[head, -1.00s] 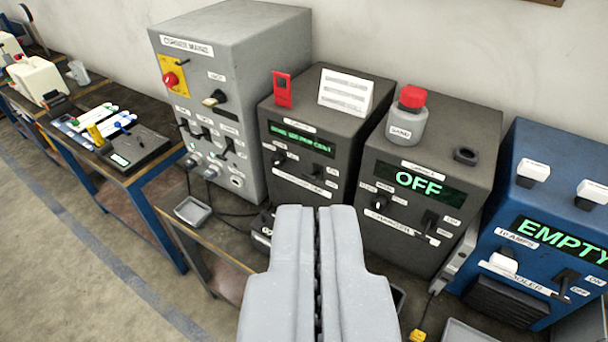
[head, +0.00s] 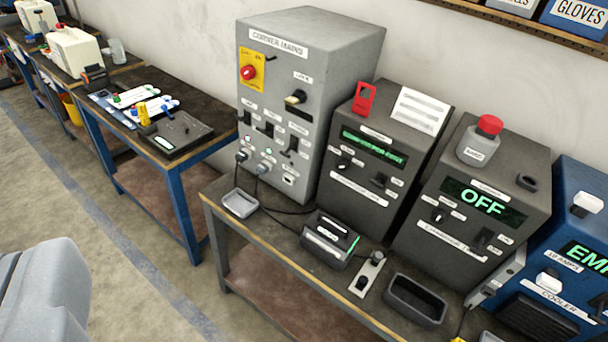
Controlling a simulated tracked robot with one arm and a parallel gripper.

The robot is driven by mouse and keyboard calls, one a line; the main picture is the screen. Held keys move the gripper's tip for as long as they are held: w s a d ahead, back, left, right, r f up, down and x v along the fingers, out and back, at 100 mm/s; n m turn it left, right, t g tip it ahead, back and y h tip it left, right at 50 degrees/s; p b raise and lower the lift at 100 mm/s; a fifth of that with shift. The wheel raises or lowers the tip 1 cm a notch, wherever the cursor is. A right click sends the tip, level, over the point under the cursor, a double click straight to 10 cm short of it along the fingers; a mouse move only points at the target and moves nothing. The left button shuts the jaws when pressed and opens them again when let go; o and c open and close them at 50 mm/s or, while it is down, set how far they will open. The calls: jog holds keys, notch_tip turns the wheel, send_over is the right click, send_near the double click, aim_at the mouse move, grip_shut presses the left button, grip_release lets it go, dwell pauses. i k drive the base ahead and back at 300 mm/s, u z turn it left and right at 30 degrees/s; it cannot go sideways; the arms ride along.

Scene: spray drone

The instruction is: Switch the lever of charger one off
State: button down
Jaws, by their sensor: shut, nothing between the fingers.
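Two dark charger boxes stand side by side on the bench. The left charger (head: 390,143) has a lit green display (head: 374,147) with text too small to read, a knob (head: 343,164) and a small black lever (head: 379,181) at its front right. The right charger (head: 462,241) shows OFF in green and has its own lever (head: 482,240). Their nameplates are too blurred to tell which is charger one. My gripper (head: 48,298) is at the lower left, partly cut off by the picture edge. It is shut and empty, well away from both chargers.
The grey corner mains cabinet (head: 300,70) stands left of the chargers, the blue cooler (head: 570,230) right. A small black box (head: 330,238), a switch plate (head: 369,275) and a dark tray (head: 415,299) lie in front. A red tag (head: 364,98) and white card stand on the left charger.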

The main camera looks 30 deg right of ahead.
aim_at(377, 184)
jog(key=u, duration=1.4)
jog(key=i, duration=2.55)
jog(key=z, duration=2.3)
jog(key=i, duration=0.1)
jog(key=z, duration=1.3)
